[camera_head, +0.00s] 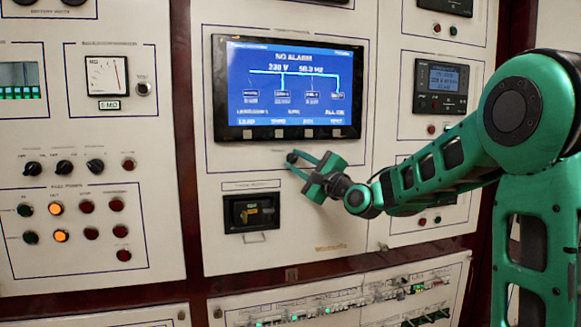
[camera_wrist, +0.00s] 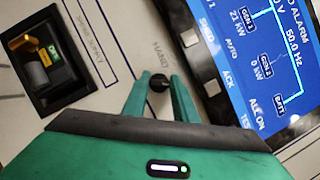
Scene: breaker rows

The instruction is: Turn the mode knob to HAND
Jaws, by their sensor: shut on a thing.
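The mode knob (camera_wrist: 158,82) is small and black and sits on the pale panel (camera_wrist: 112,100). In the wrist view it lies between the green fingertips of my gripper (camera_wrist: 161,86), which is shut on it. The printed word HAND (camera_wrist: 160,53) stands just beyond the knob. The knob's pointer direction cannot be made out, as the fingers cover part of it. In the head view my gripper (camera_head: 298,160) reaches the panel from the right, just below the screen, and the knob (camera_head: 291,157) shows dark at the fingertips.
A blue display (camera_head: 290,88) reading NO ALARM is mounted above the knob. A black breaker switch (camera_head: 252,212) with a yellow lever sits below left; it also shows in the wrist view (camera_wrist: 40,62). Several small knobs and push buttons fill the left panel (camera_head: 160,230).

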